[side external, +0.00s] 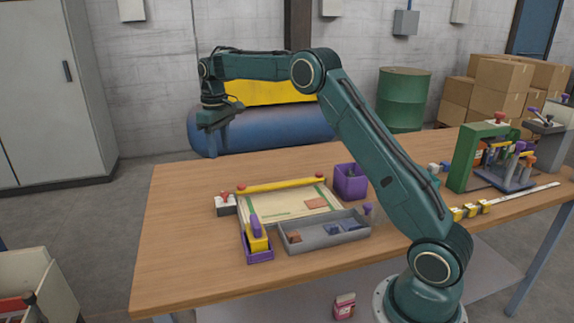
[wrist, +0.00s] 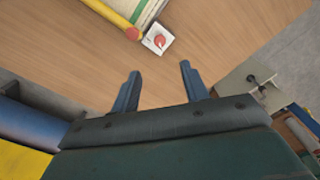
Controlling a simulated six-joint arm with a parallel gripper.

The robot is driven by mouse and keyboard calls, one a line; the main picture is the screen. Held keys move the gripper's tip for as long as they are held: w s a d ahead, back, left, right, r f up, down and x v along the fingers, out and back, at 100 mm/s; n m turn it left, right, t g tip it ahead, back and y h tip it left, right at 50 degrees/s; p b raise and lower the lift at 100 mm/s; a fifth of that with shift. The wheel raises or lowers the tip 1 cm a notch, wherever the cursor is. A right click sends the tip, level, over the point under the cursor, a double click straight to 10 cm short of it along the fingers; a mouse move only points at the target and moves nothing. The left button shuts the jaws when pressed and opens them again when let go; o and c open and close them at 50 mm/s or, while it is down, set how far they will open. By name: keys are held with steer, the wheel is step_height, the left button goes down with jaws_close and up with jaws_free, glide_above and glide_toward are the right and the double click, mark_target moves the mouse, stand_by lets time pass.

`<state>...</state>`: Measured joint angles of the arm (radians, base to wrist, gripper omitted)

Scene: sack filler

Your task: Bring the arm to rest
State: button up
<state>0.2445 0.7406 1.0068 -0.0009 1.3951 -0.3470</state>
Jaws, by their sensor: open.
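My gripper (wrist: 158,85) is open and empty in the wrist view, its two dark blue fingers apart over bare wooden table. In the side external view my gripper (side external: 212,142) hangs at the end of my green arm, well above the table's back left part. The wooden table (side external: 180,225) lies below it. Nothing touches the fingers.
A framed board (side external: 285,205) with a yellow bar, a grey tray (side external: 325,234), a purple bin (side external: 350,181) and a small white box with a red knob (side external: 225,204) stand on the table. A green rack (side external: 466,160) stands at right. The table's left side is clear.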

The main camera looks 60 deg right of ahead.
steer(key=s+a+r+t, duration=0.1)
steer(key=s+a+r, duration=0.45)
steer(key=s, duration=0.35)
steer(key=s+a+r+t, duration=0.2)
steer(key=s+a+r, duration=0.2)
steer(key=s+r, duration=0.4)
steer(key=s+a+f+t, duration=0.1)
steer(key=s+a+f, duration=0.1)
steer(key=s, duration=0.9)
steer(key=s+a+f+m+t, duration=0.1)
steer(key=s+f, duration=0.4)
steer(key=s, duration=0.5)
steer(key=shift+s+a+f+t, duration=0.25)
steer(key=shift+s+a+t, duration=0.1)
steer(key=shift+a, duration=0.45)
